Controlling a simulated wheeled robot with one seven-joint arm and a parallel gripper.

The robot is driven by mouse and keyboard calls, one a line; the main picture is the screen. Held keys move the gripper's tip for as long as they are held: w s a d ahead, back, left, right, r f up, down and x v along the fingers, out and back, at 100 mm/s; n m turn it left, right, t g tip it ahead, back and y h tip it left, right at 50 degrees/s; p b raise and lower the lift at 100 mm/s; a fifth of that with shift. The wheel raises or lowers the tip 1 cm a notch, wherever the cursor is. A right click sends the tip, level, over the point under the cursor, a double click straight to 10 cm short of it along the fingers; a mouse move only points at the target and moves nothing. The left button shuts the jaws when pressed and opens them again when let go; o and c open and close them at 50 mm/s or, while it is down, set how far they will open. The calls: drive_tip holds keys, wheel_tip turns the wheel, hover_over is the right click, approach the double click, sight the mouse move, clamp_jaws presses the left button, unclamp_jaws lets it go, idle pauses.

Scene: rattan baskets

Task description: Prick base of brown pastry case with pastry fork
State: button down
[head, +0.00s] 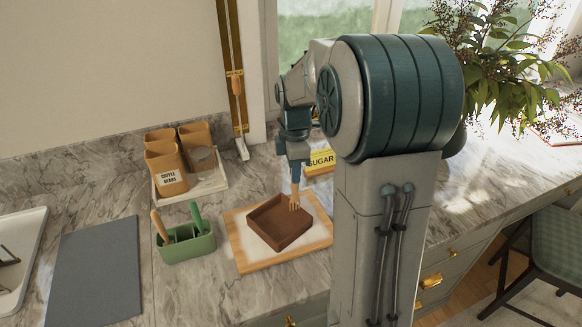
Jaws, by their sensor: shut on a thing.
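The brown pastry case (266,234) is a square, open-topped shell on a wooden board (246,262). My gripper (295,164) points down above the back right part of the case. It is shut on the pastry fork (294,199), which hangs upright with its tan prongs downward. The upper part of the fork is partly hidden by the gripper. The prongs overlap the back right corner of the case in the picture. I cannot tell whether they touch the case or hover above it.
A green caddy (187,249) with upright utensils stands left of the board. Behind it are brown canisters (167,169) on a white tray (213,187). A yellow sugar packet (321,161) lies behind the case. A dark grey mat (95,270) lies at left. My arm blocks the right side.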

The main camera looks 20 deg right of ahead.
sight(295, 186)
drive_tip(key=shift+f+b, duration=1.95)
drive_tip(key=shift+f, duration=0.8)
drive_tip(key=shift+f+b, duration=0.35)
drive_tip(key=shift+f, duration=0.25)
drive_tip(key=shift+r, duration=0.1)
drive_tip(key=shift+r+p, duration=2.7)
drive_tip(key=shift+r, duration=0.8)
drive_tip(key=shift+s+f, duration=0.1)
